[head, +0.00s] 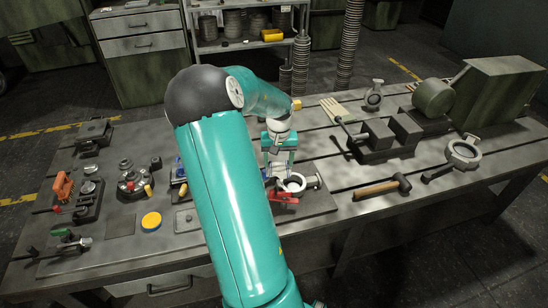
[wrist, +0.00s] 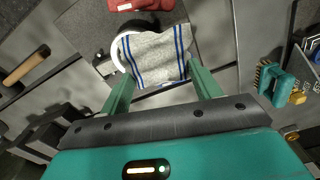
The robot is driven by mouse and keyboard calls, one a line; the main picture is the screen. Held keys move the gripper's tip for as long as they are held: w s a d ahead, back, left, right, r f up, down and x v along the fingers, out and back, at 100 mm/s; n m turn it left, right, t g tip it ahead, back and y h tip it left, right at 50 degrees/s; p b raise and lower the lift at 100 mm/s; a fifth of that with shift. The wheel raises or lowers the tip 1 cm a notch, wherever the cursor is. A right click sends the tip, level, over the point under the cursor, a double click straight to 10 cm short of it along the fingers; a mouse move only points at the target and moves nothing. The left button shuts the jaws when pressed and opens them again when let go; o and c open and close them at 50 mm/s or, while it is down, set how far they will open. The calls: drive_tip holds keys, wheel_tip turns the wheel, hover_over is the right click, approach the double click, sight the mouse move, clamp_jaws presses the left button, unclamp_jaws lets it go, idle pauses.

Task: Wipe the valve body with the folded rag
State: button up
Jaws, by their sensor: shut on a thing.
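The valve body (head: 313,182) is a pale ring-shaped casting with a flange, on a plate near the front middle of the bench. In the wrist view only part of its light rim (wrist: 119,52) shows behind the rag. The folded rag (wrist: 152,55) is grey-white with blue stripes. My gripper (head: 279,169) is shut on it, with one teal finger at each side in the wrist view (wrist: 160,75). The rag overlaps the valve body in that view. I cannot tell whether they touch.
A red clamp (head: 283,197) sits at the plate's front beside the valve body. A wooden-handled hammer (head: 376,189) lies to the right. A yellow round tin (head: 151,221) and several tools lie left. A vise-like fixture (head: 385,140) stands behind right. Some bench lies clear around the hammer.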

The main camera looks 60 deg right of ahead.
drive_tip(key=shift+s+f, duration=0.45)
wheel_tip(320, 180, down, 7)
drive_tip(key=shift+r, duration=0.2)
drive_tip(key=shift+d+f, duration=0.15)
drive_tip(key=shift+f, duration=0.1)
drive_tip(key=shift+c, duration=0.4)
drive_tip(key=shift+s+d, duration=1)
drive_tip(key=shift+s+d+f, duration=0.15)
drive_tip(key=shift+s+d, duration=0.2)
drive_tip(key=shift+s, duration=0.05)
drive_tip(key=shift+w+a, duration=0.1)
drive_tip(key=shift+w, duration=0.1)
drive_tip(key=shift+w+a, duration=1.35)
drive_tip(key=shift+w, duration=0.05)
drive_tip(key=shift+a+r, duration=0.1)
drive_tip(key=shift+r, duration=4.15)
drive_tip(key=shift+s, duration=0.1)
